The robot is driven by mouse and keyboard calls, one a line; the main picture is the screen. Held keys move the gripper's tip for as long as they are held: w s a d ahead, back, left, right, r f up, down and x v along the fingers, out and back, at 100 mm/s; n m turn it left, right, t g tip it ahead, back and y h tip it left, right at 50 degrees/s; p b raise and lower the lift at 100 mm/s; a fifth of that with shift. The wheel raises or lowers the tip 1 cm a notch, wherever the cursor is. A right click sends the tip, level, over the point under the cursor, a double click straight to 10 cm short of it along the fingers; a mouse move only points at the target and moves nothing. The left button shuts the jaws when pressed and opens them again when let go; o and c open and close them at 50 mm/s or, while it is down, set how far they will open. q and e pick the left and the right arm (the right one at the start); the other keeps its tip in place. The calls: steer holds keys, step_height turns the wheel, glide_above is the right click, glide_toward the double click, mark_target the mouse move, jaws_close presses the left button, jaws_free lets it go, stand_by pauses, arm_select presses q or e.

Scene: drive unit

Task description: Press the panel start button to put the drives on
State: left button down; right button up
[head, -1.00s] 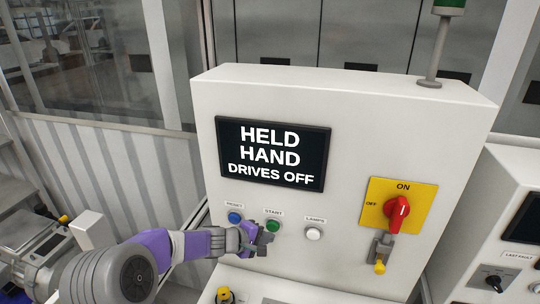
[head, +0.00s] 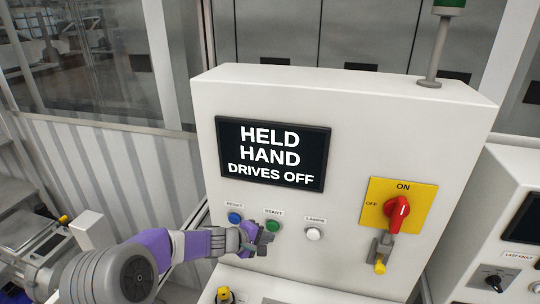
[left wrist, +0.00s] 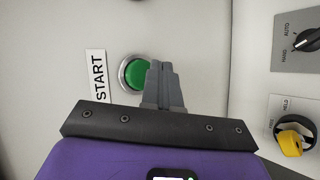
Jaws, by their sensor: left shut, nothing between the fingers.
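The control panel (head: 350,110) is a white cabinet. Its screen (head: 272,155) reads "HELD HAND DRIVES OFF". The green start button (head: 273,226) sits below the START label, between a blue reset button (head: 235,218) and a white lamps button (head: 313,234). My left gripper (head: 263,239) is shut and empty, just below the start button in the head view. In the left wrist view the closed fingertips (left wrist: 161,68) overlap the right edge of the green button (left wrist: 135,74). I cannot tell whether they touch it. My right gripper is not in view.
A red rotary switch (head: 397,210) on a yellow plate points to ON, with a yellow-tipped key or padlock (head: 380,266) below it. A yellow-topped control (head: 224,295) stands on the lower ledge. Another panel (head: 510,235) stands at the right.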

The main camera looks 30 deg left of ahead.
arm_select(q)
steer(key=shift+w, duration=0.1)
steer(key=shift+w+a, duration=0.1)
steer(key=shift+w, duration=0.25)
steer(key=shift+w+a, duration=0.1)
steer(key=shift+w, duration=0.3)
stand_by(0.6)
steer(key=shift+s+d+b, duration=0.2)
steer(key=shift+s+b, duration=0.5)
steer(key=shift+s, duration=0.2)
steer(key=s+b, duration=0.1)
steer(key=s, duration=0.2)
steer(key=s+d+b, duration=0.1)
steer(key=s+b, duration=0.1)
steer(key=shift+s+d, duration=0.2)
steer(key=shift+s, duration=0.2)
